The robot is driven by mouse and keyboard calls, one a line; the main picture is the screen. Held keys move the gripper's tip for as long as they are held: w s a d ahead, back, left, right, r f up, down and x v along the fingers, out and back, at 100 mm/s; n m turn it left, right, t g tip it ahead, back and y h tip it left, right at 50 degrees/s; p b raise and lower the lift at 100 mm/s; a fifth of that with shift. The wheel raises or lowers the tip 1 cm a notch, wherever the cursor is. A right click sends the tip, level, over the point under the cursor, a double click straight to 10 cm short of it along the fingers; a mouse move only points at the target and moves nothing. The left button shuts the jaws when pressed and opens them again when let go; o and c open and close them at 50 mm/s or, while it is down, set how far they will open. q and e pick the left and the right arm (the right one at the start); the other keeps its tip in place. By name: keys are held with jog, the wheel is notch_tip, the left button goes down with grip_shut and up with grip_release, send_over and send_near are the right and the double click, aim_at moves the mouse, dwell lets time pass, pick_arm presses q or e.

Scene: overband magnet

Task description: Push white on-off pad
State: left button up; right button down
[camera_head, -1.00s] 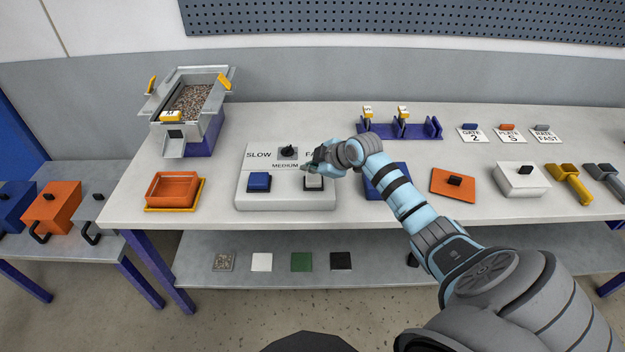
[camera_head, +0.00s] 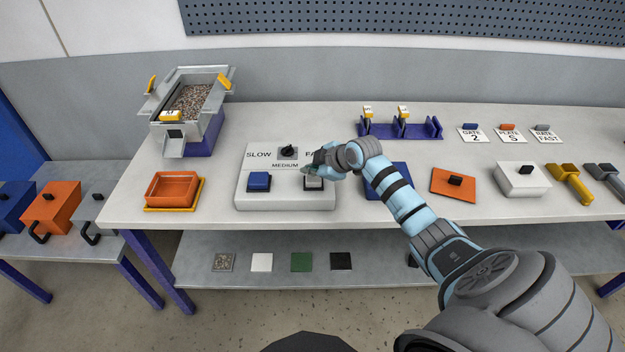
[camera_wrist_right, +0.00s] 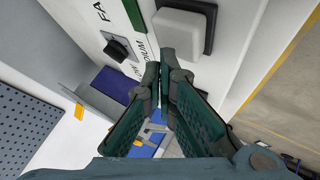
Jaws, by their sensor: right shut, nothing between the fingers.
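The white on-off pad (camera_head: 314,183) sits in a dark frame on the right of the white control box (camera_head: 285,201). It also shows in the right wrist view (camera_wrist_right: 180,32). My right gripper (camera_head: 307,172) is shut and empty, with its fingertips at the pad's back edge; I cannot tell whether they touch it. In the right wrist view the closed fingertips (camera_wrist_right: 165,70) are close to the pad. A blue pad (camera_head: 259,182) is on the left of the box, and a black knob (camera_head: 288,152) is behind, among speed labels. My left gripper is not in view.
A metal hopper of gravel (camera_head: 190,101) and an orange tray (camera_head: 173,189) stand to the left. A blue plate (camera_head: 380,190), partly behind my arm, an orange plate (camera_head: 446,187) and a white block (camera_head: 520,180) lie to the right. A purple rack (camera_head: 400,130) stands behind.

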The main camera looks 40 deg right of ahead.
aim_at(312, 179)
jog(key=shift+f+b, duration=0.45)
jog(key=shift+f, duration=0.25)
dwell(0.4)
jog(key=shift+r+p, duration=1.2)
notch_tip(312, 179, up, 6)
jog(key=p, duration=0.5)
jog(key=shift+p, duration=0.3)
